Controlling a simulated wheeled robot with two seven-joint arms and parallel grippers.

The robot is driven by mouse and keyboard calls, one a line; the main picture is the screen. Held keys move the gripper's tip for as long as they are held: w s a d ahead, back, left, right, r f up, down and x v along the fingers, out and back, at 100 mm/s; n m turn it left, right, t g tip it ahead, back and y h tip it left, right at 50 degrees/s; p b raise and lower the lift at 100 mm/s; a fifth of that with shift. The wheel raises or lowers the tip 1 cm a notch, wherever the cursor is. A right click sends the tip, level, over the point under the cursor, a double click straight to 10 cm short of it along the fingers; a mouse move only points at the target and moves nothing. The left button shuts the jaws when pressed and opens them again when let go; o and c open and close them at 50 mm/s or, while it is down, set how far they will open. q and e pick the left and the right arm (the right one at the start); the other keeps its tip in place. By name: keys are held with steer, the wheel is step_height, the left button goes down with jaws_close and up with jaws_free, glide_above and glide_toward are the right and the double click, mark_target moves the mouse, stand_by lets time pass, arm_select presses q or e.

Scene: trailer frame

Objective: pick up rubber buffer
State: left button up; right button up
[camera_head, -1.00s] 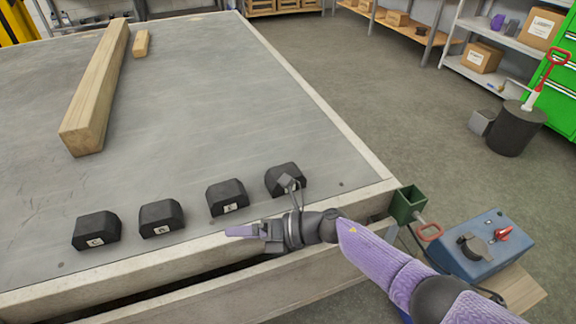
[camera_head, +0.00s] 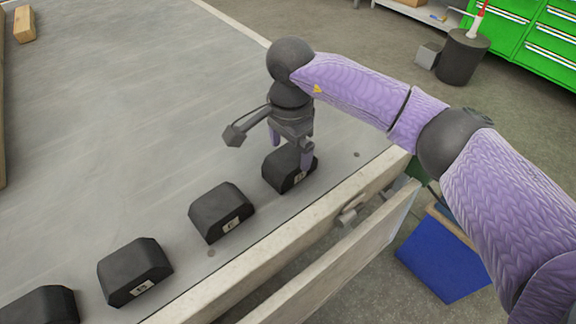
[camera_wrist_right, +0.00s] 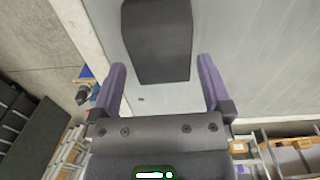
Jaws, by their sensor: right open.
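Several black rubber buffers with bevelled tops and small white labels stand in a row along the near edge of the grey trailer deck. The farthest right rubber buffer (camera_head: 283,176) is under my right gripper (camera_head: 290,152). My right gripper points down with its purple fingers apart, one finger on the near side of this buffer. In the right wrist view the dark buffer (camera_wrist_right: 157,42) lies ahead, between the lines of the open fingers (camera_wrist_right: 161,68). I cannot tell whether the fingers touch it. My left gripper is not in view.
Other buffers stand to the left: one close by (camera_head: 221,211), one farther (camera_head: 135,272), and one cut by the frame corner (camera_head: 42,305). A wood block (camera_head: 24,24) lies at the far left. The pale deck rim (camera_head: 330,225) runs along the near side. The middle deck is clear.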

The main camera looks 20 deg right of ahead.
mark_target(290, 156)
step_height(290, 156, down, 4)
steer(key=shift+w+b, duration=0.1)
steer(key=shift+b, duration=0.7)
steer(key=shift+r, duration=0.2)
steer(key=c, duration=1.3)
